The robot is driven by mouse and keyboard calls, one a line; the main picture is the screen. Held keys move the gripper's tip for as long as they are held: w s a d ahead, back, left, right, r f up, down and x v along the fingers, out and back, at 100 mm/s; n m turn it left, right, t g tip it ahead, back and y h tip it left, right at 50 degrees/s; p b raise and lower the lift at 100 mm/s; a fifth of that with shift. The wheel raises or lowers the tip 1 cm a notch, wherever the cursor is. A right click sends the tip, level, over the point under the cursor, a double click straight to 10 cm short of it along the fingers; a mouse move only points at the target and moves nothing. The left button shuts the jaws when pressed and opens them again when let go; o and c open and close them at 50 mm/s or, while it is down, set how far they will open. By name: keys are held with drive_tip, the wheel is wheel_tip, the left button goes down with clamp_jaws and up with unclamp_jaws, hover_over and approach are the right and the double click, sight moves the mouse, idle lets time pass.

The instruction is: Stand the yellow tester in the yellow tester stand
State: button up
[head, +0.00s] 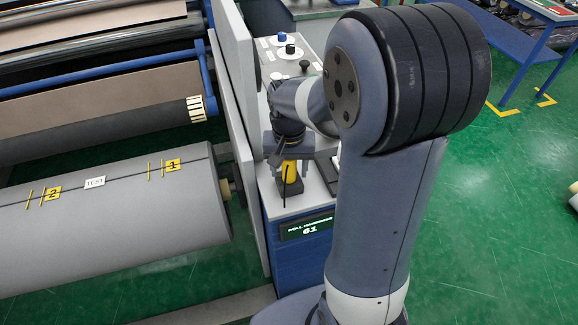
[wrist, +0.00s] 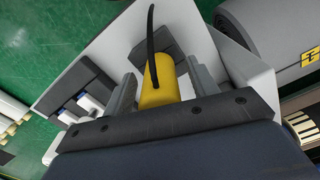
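The yellow tester (head: 290,172) is upright on the grey cabinet top, with a thin black lead or probe on it. It also shows in the wrist view (wrist: 160,82), between my gripper's two fingers. A dark block, seemingly the tester stand (head: 291,189), is at its lower end; in the wrist view the dark block (wrist: 149,58) lies behind the tester. The tester looks seated in it, but the seat itself is hidden. My gripper (wrist: 160,88) is open around the tester, with a gap showing on at least one side. In the head view the wrist hides the fingers and the tester's top.
The cabinet top (head: 308,199) is narrow, with a panel (head: 238,120) close on its left and knobs (head: 290,50) at the back. A dark tray with white items (wrist: 80,102) lies beside the stand. A large grey roll (head: 110,220) is left.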

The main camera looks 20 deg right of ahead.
wheel_tip(320, 180, up, 11)
drive_tip(key=shift+f, duration=0.1)
idle(0.6)
drive_tip(key=shift+f, duration=0.1)
wheel_tip(320, 180, down, 11)
drive_tip(key=shift+r, duration=0.2)
drive_tip(key=shift+r+p, duration=0.3)
drive_tip(key=shift+r, duration=0.1)
drive_tip(key=shift+f, duration=0.15)
